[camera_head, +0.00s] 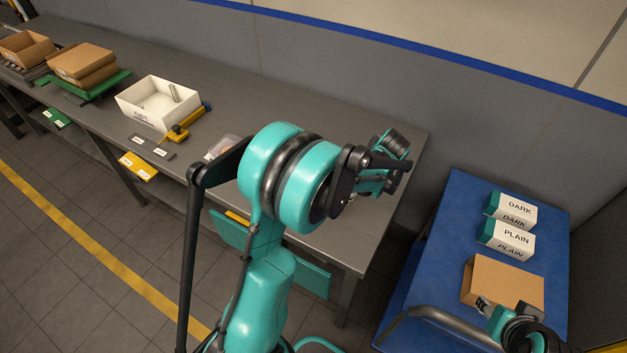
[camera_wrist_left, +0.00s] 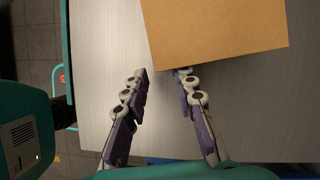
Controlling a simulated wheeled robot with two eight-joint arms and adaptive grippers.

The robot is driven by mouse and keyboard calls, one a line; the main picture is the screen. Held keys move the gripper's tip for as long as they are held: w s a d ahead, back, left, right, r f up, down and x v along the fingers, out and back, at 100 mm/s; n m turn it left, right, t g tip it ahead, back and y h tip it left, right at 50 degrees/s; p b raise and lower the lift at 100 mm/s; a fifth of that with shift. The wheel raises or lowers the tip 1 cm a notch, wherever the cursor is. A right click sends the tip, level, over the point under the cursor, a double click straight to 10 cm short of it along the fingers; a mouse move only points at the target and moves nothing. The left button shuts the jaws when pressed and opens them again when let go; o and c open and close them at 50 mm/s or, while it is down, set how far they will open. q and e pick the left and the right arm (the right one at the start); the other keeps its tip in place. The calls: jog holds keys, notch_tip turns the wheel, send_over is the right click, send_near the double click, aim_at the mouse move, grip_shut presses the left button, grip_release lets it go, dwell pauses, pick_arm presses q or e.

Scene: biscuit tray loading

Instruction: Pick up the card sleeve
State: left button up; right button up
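My left gripper (camera_wrist_left: 162,76) is open over the grey bench top, with nothing between its fingers. A flat brown card piece (camera_wrist_left: 218,28), which looks like the card sleeve, fills the top of the left wrist view. Its near edge meets the right fingertip; I cannot tell whether they touch. In the head view the left gripper (camera_head: 388,164) is above the bench's right end, and my arm hides the bench behind it; I cannot make out this card there. My right gripper (camera_head: 494,313) is partly visible at the bottom right, beside a brown cardboard box (camera_head: 507,279); its fingers are unclear.
The bench (camera_head: 385,125) also holds a white tray (camera_head: 138,111), a yellow tool (camera_head: 178,134) and brown boxes (camera_head: 82,61) at the far left. A blue cart (camera_head: 455,205) at right carries teal-and-white packs marked DARK (camera_head: 517,207) and PLAIN (camera_head: 513,238). A wall stands behind.

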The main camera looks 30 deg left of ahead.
pick_arm(q)
jog(key=b+x, duration=0.1)
jog(key=x, duration=0.2)
jog(key=shift+f, duration=0.1)
grip_shut()
